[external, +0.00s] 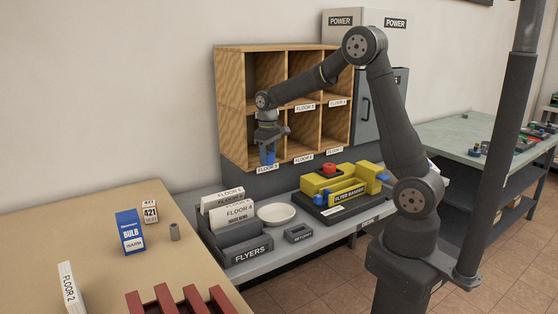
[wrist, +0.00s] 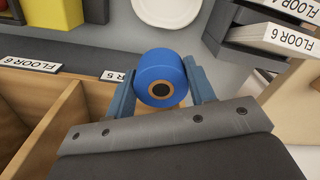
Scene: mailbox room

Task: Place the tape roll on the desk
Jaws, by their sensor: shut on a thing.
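A blue tape roll (wrist: 157,68) with a brown core and a dark hole is held between the two blue-grey fingers of my gripper (wrist: 163,88). In the external view my gripper (external: 267,155) points down in front of the lower left part of the wooden pigeonhole shelf, above the grey counter; there the roll is hard to tell from the fingers. The tan desk (external: 75,225) is at the lower left of the external view, apart from my gripper.
The wooden shelf (external: 232,85) stands behind my gripper. The grey counter holds a flyer tray (external: 245,245), a white plate (external: 276,213) and a yellow flyer bander (external: 345,185).

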